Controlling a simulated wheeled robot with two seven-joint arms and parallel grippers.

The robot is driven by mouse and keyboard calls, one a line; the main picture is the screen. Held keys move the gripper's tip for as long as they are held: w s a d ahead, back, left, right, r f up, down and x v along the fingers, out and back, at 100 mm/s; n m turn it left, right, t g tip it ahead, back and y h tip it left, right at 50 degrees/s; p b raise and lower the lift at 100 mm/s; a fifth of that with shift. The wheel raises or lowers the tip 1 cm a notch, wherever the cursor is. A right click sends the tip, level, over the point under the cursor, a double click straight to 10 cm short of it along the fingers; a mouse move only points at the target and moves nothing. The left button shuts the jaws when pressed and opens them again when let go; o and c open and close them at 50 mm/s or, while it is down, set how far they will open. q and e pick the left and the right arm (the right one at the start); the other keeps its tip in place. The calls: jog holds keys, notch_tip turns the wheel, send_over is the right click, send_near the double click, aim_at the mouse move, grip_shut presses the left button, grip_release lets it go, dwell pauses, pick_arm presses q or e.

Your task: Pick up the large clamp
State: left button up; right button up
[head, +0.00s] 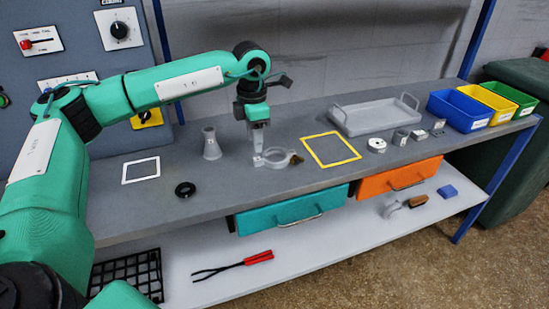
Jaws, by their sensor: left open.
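The large clamp, a grey ring with a brass-coloured screw at its right end (276,164), lies on the grey workbench (225,193) near the middle of the picture. My left gripper (258,149) points down at the clamp's left and back side. Its fingertips are at or just above the ring; I cannot tell whether they touch it. The gripper is open, though the gap between its fingers is hard to see from here. My right gripper is not in view.
A grey flanged cone (210,144) stands close left of the gripper. A black ring (185,189) and white frame (141,170) lie farther left. A yellow frame (312,150), grey tray (343,121) and small metal parts (400,137) lie right. Coloured bins (459,112) stand at the far right.

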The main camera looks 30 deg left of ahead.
aim_at(257, 159)
pick_arm(q)
jog(key=shift+d+f, duration=0.15)
jog(key=shift+f, duration=2.75)
grip_shut()
